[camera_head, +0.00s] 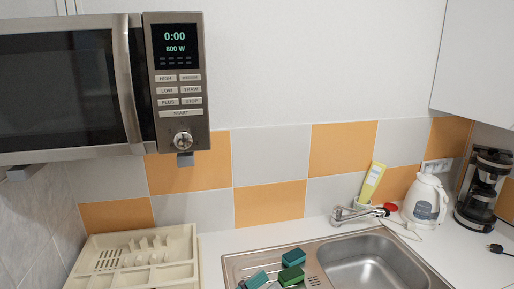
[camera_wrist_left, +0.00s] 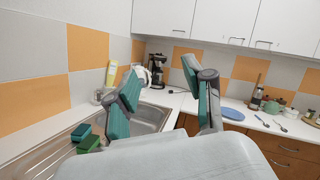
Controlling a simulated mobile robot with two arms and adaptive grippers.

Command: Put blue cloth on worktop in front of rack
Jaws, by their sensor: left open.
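A flat blue thing (camera_wrist_left: 236,116), which may be the blue cloth, lies on the right worktop in the left wrist view; it is too small to tell cloth from plate. The cream rack (camera_head: 142,259) stands on the worktop at the lower left of the head view, empty as far as I see. My left gripper (camera_wrist_left: 160,88) is open, with nothing between its teal-padded fingers. A teal piece at the bottom edge of the head view may be a fingertip of it. The worktop in front of the rack is out of view. My right gripper is not in view.
The sink (camera_head: 365,262) has a tap (camera_head: 352,213); green sponges (camera_head: 291,275) lie on its drainer. A kettle (camera_head: 425,200) and coffee maker (camera_head: 484,188) stand at the right. The microwave (camera_head: 180,85) hangs above the rack. Utensils and a teapot (camera_wrist_left: 271,107) are near the blue thing.

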